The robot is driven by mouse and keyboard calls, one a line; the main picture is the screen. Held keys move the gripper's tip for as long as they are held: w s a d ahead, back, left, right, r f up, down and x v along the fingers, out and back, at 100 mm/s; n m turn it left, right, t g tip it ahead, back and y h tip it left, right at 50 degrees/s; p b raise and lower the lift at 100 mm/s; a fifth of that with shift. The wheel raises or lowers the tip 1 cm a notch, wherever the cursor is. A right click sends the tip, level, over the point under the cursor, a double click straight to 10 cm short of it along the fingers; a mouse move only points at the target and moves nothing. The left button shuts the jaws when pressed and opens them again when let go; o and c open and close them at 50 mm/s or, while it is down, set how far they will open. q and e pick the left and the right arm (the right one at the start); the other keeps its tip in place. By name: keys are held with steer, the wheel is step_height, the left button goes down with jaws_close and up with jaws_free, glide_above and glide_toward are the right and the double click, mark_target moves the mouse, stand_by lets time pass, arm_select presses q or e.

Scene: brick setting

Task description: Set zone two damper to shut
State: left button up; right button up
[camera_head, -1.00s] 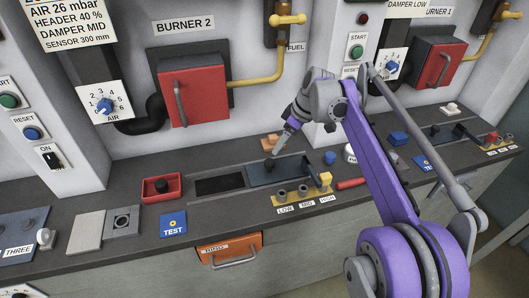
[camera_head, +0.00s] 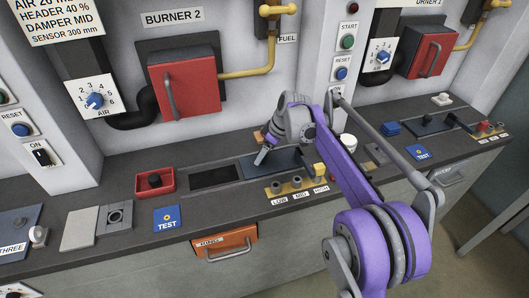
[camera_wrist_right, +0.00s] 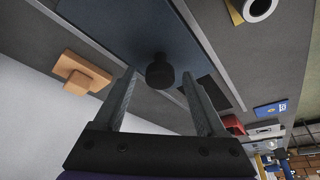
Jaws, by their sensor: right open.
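A dark blue damper plate (camera_head: 285,162) lies on the counter below the BURNER 2 panel. Its zone label is not visible. In the right wrist view the plate (camera_wrist_right: 125,25) carries a round black knob (camera_wrist_right: 160,72). My right gripper (camera_head: 260,160) is over the left end of the plate and hides the knob in the head view. In the wrist view its two fingers (camera_wrist_right: 158,84) are apart, one on each side of the knob, with gaps visible. My left gripper is not in view.
A dark recess (camera_head: 213,177) lies left of the plate. A LOW/MID/HIGH socket block (camera_head: 289,189) with a yellow piece stands in front. An orange block (camera_wrist_right: 80,72) is beside the plate. A red tray (camera_head: 154,183) and blue TEST card (camera_head: 167,218) are farther left.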

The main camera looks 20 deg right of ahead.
jaws_close()
stand_by(1.3)
